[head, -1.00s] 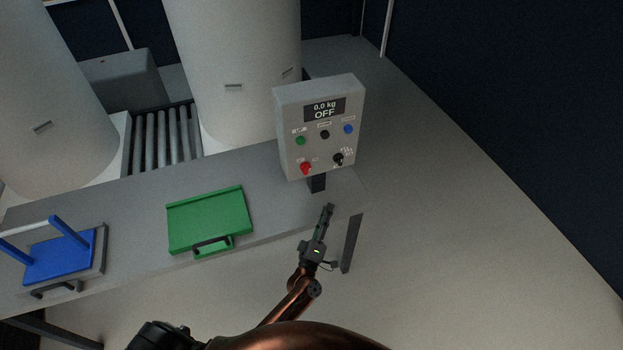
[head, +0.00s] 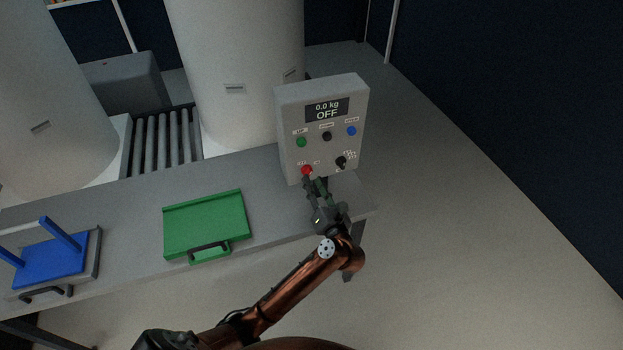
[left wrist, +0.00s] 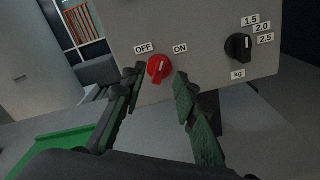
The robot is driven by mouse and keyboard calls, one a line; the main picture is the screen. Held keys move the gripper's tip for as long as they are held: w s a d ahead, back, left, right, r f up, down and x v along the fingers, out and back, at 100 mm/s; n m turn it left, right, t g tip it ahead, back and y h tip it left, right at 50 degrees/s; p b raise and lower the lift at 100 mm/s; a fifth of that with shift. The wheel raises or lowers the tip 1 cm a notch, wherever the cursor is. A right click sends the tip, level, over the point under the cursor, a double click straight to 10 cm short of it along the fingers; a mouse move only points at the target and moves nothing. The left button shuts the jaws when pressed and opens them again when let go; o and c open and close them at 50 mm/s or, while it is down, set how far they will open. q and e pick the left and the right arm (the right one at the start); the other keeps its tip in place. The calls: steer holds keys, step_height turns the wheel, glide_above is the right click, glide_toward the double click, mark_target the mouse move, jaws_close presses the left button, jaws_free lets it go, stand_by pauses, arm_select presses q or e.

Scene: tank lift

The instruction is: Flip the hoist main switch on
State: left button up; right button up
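My left gripper (head: 314,185) is just below the switch. In the left wrist view its two fingers (left wrist: 160,85) are spread, one on either side of the knob and apart from it, with nothing held. My right gripper is not in view.
A black kg dial (left wrist: 238,47) is right of the switch. Green (head: 302,142), black (head: 327,136) and blue (head: 351,131) buttons are above. White tanks (head: 235,70) stand behind.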

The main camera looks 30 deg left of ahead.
mark_target(308, 172)
arm_select(q)
steer(key=shift+x, duration=1.3)
steer(key=shift+c, duration=0.6)
jaws_close()
